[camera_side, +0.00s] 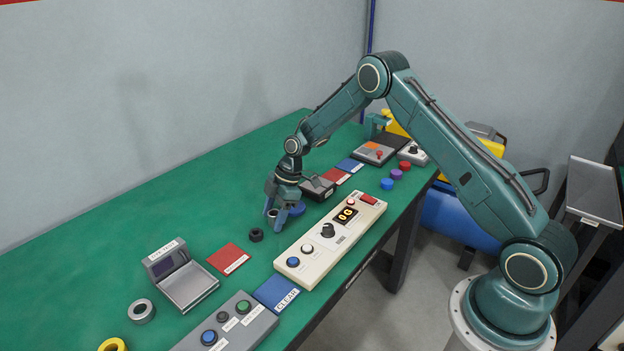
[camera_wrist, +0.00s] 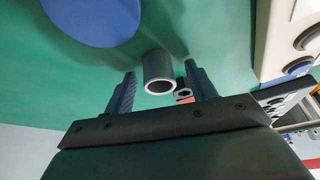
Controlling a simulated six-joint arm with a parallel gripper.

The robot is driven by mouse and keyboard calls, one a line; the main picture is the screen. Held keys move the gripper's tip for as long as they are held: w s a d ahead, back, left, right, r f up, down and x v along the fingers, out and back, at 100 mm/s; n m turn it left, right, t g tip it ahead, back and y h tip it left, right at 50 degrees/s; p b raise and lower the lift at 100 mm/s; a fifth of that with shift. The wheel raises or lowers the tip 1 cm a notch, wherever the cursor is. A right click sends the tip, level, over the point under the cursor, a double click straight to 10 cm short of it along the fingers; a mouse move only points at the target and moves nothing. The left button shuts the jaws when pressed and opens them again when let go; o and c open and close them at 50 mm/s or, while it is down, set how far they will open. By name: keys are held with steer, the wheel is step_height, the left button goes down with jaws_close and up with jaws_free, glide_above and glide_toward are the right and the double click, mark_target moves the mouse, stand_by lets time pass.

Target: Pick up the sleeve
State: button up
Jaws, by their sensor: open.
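The sleeve (camera_wrist: 151,65), a grey tube with an open end, stands between the two fingers of my gripper in the wrist view. In the side view only a small light bit of the sleeve (camera_side: 272,212) shows between the fingers. My gripper (camera_side: 274,217) points down at the green table, its fingers low on either side of the sleeve. The gripper is open, with gaps visible between the sleeve and both fingers in the wrist view (camera_wrist: 161,70).
A black ring (camera_side: 256,235) lies close to my gripper, and a blue disc (camera_side: 297,208) sits just behind it. A cream control panel (camera_side: 318,262) stands to the right. The green table (camera_side: 150,220) is clear at left.

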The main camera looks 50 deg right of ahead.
steer(key=c, duration=1.1)
steer(key=shift+r, duration=0.2)
step_height(320, 180, up, 20)
steer(key=shift+f, duration=0.15)
stand_by(0.4)
